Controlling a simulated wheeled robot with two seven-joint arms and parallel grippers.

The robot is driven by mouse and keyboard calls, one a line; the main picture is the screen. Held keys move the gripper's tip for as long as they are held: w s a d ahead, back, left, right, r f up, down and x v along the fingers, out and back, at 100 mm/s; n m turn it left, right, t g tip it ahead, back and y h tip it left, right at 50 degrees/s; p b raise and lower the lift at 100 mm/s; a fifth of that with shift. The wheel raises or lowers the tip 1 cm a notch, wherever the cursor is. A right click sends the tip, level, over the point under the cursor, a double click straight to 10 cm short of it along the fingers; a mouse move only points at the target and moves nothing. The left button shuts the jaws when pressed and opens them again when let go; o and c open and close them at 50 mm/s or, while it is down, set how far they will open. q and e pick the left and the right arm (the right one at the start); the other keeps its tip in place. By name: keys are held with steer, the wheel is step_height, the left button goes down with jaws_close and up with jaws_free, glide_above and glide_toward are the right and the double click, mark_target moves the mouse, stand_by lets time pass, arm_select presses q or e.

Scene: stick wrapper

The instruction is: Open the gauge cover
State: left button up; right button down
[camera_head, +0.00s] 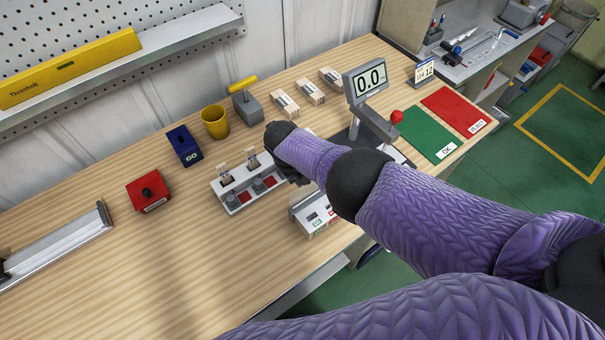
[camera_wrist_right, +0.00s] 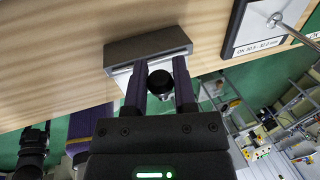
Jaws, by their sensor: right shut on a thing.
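A small grey and white box (camera_head: 313,214) with printed labels stands at the front edge of the bench, partly behind my right arm. In the right wrist view its likely counterpart is a grey block (camera_wrist_right: 148,48) with a pale face. My right gripper (camera_wrist_right: 160,84) has its two dark fingers either side of a round black knob (camera_wrist_right: 160,80) and is shut on it. The knob is in front of the grey block; I cannot tell how the two join. In the head view the right fingertips are mostly hidden by my arm. My left gripper is out of view.
A display reading 0.0 (camera_head: 369,81) stands behind my right arm. A white rack (camera_head: 233,204) with several slots is left of the gripper. Green (camera_head: 428,132) and red mats (camera_head: 455,108) lie right. The bench's left front (camera_head: 150,270) is clear.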

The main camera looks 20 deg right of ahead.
steer(key=shift+c, duration=2.1)
jaws_free()
steer(key=shift+r, duration=0.1)
steer(key=p+v, duration=0.8)
steer(key=v, duration=0.1)
steer(key=shift+a+r, duration=0.15)
steer(key=shift+r, duration=0.2)
steer(key=shift+s, duration=0.15)
